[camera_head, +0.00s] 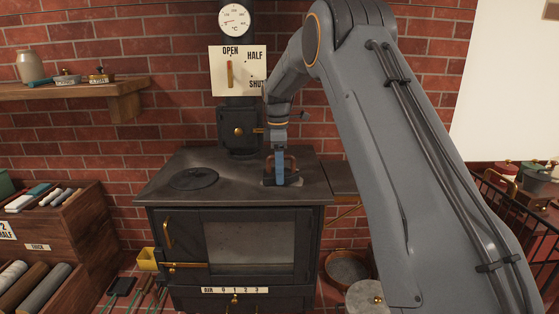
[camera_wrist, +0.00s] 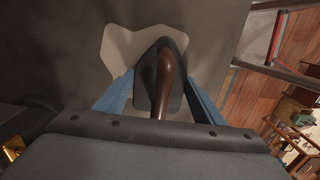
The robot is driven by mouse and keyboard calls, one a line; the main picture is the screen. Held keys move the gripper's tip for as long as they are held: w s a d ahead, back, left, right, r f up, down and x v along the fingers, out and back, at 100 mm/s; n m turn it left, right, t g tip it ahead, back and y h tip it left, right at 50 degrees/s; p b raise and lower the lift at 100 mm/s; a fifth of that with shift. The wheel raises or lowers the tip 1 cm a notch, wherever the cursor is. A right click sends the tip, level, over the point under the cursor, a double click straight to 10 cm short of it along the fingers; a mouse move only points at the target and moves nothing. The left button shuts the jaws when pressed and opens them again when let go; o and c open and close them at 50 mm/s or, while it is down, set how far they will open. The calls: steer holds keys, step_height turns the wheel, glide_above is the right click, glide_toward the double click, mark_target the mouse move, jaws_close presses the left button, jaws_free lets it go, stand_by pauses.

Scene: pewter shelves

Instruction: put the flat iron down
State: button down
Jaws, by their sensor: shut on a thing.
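The flat iron (camera_head: 291,180) is dark, with a pointed sole and a brown arched handle. It is at the right part of the black stove's top plate (camera_head: 235,165). My gripper (camera_head: 279,168) is above it with blue fingers pointing down. In the wrist view, the iron (camera_wrist: 174,95) lies between the two blue fingers, its brown handle (camera_wrist: 164,82) running toward the palm. My gripper (camera_wrist: 162,92) is shut on the iron. The iron looks very low over the plate or touching it; I cannot tell which. A pale patch (camera_wrist: 118,45) shows beside the iron.
A round hob lid (camera_head: 194,179) is on the plate's left. The flue with an OPEN/HALF/SHUT sign (camera_head: 238,72) rises behind. A side shelf (camera_head: 340,178) adjoins the stove's right, with a brass rail below. The plate's middle front is clear.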

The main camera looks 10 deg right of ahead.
steer(key=shift+w, duration=0.1)
steer(key=shift+c, duration=2.4)
jaws_free()
steer(key=shift+f, duration=0.2)
steer(key=shift+r, duration=0.1)
step_height(320, 180, up, 11)
steer(key=b, duration=0.3)
steer(key=shift+a+b, duration=0.15)
steer(key=shift+b, duration=0.25)
steer(key=shift+r, duration=0.55)
